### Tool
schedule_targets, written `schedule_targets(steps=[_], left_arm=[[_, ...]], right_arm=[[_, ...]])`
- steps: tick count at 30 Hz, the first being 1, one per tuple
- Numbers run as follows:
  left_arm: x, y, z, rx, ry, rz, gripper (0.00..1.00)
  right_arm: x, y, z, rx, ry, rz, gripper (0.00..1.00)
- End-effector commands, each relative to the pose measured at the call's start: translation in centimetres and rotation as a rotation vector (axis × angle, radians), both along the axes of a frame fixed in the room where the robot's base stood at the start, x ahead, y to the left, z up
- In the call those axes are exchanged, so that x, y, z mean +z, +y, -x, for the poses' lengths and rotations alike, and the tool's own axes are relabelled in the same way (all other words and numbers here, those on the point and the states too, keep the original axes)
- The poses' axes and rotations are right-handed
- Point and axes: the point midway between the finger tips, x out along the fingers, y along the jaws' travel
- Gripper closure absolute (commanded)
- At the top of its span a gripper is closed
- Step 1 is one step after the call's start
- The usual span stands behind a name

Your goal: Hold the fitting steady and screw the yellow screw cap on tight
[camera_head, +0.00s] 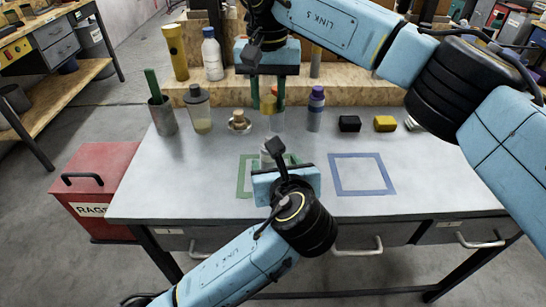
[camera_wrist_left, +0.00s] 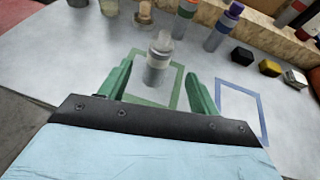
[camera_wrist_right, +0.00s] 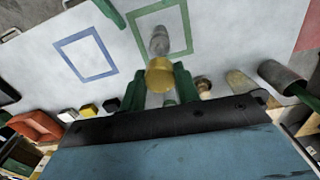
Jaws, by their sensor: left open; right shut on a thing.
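The fitting (camera_wrist_left: 157,66), a grey upright piece with a paler narrower top, stands inside the green taped square (camera_wrist_left: 178,102); it also shows in the right wrist view (camera_wrist_right: 159,40). My left gripper (camera_wrist_left: 161,80) is open, its green fingers on either side of the fitting and apart from it. In the head view its wrist hides much of the fitting (camera_head: 268,158). My right gripper (camera_wrist_right: 159,77) is shut on the yellow screw cap (camera_wrist_right: 160,77). The cap shows between its fingers in the head view (camera_head: 268,104), held behind the fitting.
A blue taped square (camera_head: 362,190) to the right is bare. Along the back stand a green-handled cup (camera_head: 162,118), a capped jar (camera_head: 199,112), a brass piece (camera_head: 239,123), a purple-capped bottle (camera_head: 316,112), and black (camera_head: 349,124) and yellow (camera_head: 385,124) blocks.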

Motion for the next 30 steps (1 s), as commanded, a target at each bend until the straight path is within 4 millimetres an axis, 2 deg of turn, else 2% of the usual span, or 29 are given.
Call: schedule_targets(steps=[16, 21, 30], left_arm=[[-3.6, 1.5, -8.6, -0.001, 0.001, 0.001, 0.37], [-4.2, 1.7, -9.9, -0.001, 0.002, 0.003, 0.37], [-4.4, 1.8, -10.3, -0.002, 0.001, 0.004, 0.37]], right_arm=[[0.0, 0.0, 0.0, 0.000, 0.000, 0.000, 0.94], [0.0, 0.0, 0.0, 0.000, 0.000, 0.000, 0.94], [0.0, 0.0, 0.0, 0.000, 0.000, 0.000, 0.94]])
